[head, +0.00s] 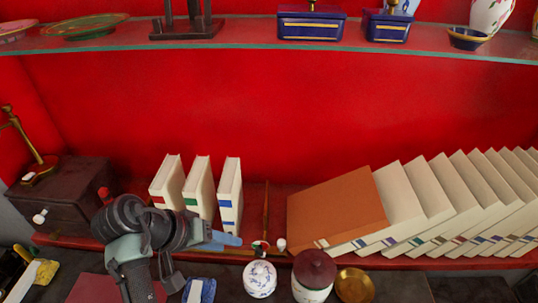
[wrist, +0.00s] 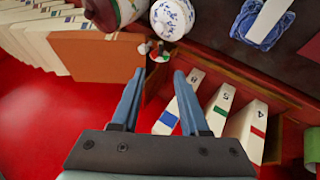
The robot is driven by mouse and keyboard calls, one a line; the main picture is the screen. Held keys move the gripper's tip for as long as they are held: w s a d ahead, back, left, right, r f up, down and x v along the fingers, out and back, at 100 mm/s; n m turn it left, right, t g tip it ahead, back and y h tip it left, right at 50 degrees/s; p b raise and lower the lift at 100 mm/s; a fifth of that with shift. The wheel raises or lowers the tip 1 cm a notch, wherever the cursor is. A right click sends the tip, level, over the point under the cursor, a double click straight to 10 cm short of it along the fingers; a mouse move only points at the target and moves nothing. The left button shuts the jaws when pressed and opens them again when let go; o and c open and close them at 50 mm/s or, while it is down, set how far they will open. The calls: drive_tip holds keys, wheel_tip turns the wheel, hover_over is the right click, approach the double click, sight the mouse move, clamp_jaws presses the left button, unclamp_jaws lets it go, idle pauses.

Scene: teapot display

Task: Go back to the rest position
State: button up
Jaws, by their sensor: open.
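My gripper (head: 230,239) is over the front of the red shelf (head: 265,195), in front of the standing books. In the wrist view my gripper (wrist: 157,78) has its two blue-grey fingers apart, with nothing held between them. Three white books stand beside it: one with a red label (head: 167,178), one with a green label (head: 198,187) and one with a blue label (head: 230,193). In the wrist view the blue-label book (wrist: 188,92) is right by one finger; I cannot tell whether they touch.
A brown book (head: 335,205) and several white books (head: 450,200) lean to the right. A white-blue round pot (head: 260,280), a dark-lidded jar (head: 314,272) and a brass bowl (head: 354,285) stand in front. A dark drawer box (head: 68,195) is left. A glass shelf (head: 240,44) runs above.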

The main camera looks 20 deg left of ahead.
drive_tip(key=shift+w, duration=0.1)
drive_tip(key=w+d+r+m+t+y, duration=0.1)
drive_tip(key=w+d+r+t+y, duration=0.15)
drive_tip(key=w+r, duration=0.35)
drive_tip(key=w+d+r+t+y, duration=0.1)
drive_tip(key=w+r+t, duration=0.2)
drive_tip(key=r, duration=0.5)
drive_tip(key=w+d+r+m+t+y, duration=0.1)
drive_tip(key=d+r+t, duration=0.25)
drive_tip(key=r, duration=0.55)
drive_tip(key=d+r+m+t+y, duration=0.1)
drive_tip(key=d+r+t, duration=0.25)
drive_tip(key=r, duration=0.45)
drive_tip(key=s+d+r+t, duration=0.4)
drive_tip(key=s+r, duration=0.4)
drive_tip(key=r, duration=0.3)
drive_tip(key=s+d+r+m+t+h, duration=0.1)
drive_tip(key=s+d+r+t, duration=0.4)
drive_tip(key=r, duration=0.6)
drive_tip(key=s+d, duration=0.2)
drive_tip(key=s, duration=0.1)
